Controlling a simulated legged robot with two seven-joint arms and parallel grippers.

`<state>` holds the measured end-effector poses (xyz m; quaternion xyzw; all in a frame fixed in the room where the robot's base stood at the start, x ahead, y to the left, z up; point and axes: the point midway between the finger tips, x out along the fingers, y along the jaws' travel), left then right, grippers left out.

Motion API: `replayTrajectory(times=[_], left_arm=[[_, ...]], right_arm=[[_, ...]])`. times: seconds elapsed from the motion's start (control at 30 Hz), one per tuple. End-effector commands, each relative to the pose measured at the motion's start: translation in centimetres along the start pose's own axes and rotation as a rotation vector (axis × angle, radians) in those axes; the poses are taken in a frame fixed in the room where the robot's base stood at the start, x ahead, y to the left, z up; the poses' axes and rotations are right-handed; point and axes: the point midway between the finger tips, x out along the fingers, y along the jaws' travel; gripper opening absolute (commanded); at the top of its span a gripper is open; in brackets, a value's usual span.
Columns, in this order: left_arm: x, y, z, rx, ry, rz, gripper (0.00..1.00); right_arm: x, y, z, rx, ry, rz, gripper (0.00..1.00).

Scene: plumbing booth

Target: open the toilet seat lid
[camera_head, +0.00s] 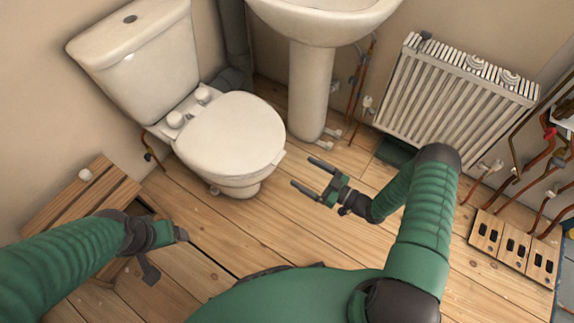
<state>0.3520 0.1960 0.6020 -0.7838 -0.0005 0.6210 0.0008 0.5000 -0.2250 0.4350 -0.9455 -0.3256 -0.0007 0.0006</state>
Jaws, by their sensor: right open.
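The toilet (237,183) stands at the upper left against the wall, with its cistern (140,55) behind it. Its white seat lid (230,135) lies flat and closed over the bowl, with two white hinge caps at the back. My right gripper (307,174) is open and empty, to the right of the lid's front edge and apart from it; its two dark fingers point left toward the toilet. My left gripper (184,236) is at the lower left, in front of the toilet and away from the lid. Its fingers are not clear enough to tell their state.
A sink pedestal (310,90) stands right of the toilet, and a white radiator (455,95) is farther right. Copper pipes (355,85) run between them. Wooden boards (85,200) stand at the left by a floor opening. The floor before the toilet is mostly clear.

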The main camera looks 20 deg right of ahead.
Motion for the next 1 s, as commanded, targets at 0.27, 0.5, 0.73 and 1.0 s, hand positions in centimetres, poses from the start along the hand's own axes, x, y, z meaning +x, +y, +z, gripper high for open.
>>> replayTrajectory(times=[0.27,0.5,0.73,1.0], left_arm=[[2.1,0.0,0.5,0.0,-0.001,0.0,0.79],[2.4,0.0,0.6,0.0,-0.001,0.0,0.79],[2.4,0.0,0.6,0.0,0.0,0.0,0.79],[2.4,0.0,0.6,0.0,-0.001,0.0,0.79]], right_arm=[[6.4,0.0,0.3,-0.001,0.001,-0.002,0.85],[8.1,0.1,0.0,-0.001,-0.001,0.0,0.85],[8.0,0.1,0.0,0.0,-0.001,0.0,0.79],[8.0,0.1,0.0,0.0,-0.001,0.001,0.44]])
